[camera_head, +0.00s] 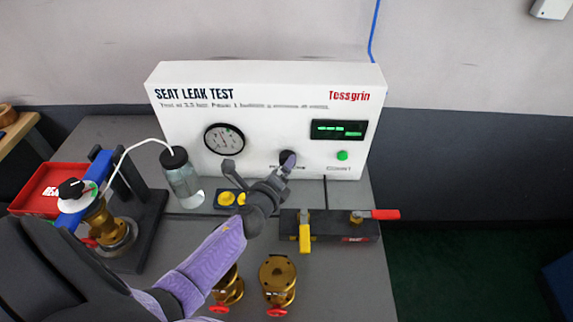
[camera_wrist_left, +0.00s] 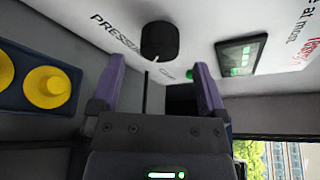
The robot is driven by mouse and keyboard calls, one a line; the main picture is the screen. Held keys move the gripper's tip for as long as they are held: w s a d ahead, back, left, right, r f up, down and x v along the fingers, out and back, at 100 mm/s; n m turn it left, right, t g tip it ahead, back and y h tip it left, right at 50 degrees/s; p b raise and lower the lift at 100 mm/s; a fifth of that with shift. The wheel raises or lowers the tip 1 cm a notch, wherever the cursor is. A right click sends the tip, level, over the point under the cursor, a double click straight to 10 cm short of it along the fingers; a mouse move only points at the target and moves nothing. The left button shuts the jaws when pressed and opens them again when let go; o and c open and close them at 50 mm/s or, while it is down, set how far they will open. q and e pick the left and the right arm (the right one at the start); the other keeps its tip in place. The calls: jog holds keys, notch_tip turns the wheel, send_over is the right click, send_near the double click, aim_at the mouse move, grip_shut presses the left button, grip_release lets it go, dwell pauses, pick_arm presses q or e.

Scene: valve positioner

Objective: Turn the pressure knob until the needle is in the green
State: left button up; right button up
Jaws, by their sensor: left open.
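The black pressure knob (camera_head: 286,157) is on the front of the white test panel (camera_head: 275,110), partly hidden by my gripper in the head view. In the left wrist view the knob (camera_wrist_left: 159,41) shows whole, with a pale pointer mark at its lower edge. My left gripper (camera_head: 285,166) is close in front of the panel at the knob. In the left wrist view its two purple-grey fingers (camera_wrist_left: 157,80) are spread apart, with the knob beyond their tips and nothing between them. The round gauge (camera_head: 224,139) is left of the knob; its needle and green zone are too small to read.
A green-lit display (camera_head: 338,129) and a green button (camera_head: 342,155) are right of the knob. A glass bottle (camera_head: 181,178), a blue tray with yellow caps (camera_head: 231,199), brass valves (camera_head: 278,279) and a dark manifold with red and yellow handles (camera_head: 340,228) stand on the grey table.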

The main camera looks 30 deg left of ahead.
aim_at(284, 156)
pick_arm(q)
jog(key=x, duration=0.3)
jog(key=shift+w+b, duration=0.1)
jog(key=shift+b, duration=0.25)
jog(key=shift+c, duration=0.2)
jog(key=c, duration=1.2)
jog(key=shift+d+r+m+g+y+p, duration=0.1)
jog(key=shift+m+g+y+p, duration=0.4)
jog(key=shift+m+p, duration=0.7)
jog(key=shift+r+m+g+y+p, duration=0.1)
jog(key=shift+m+g+y+p, duration=0.35)
jog(key=shift+m+p, duration=0.7)
jog(key=shift+c, duration=0.2)
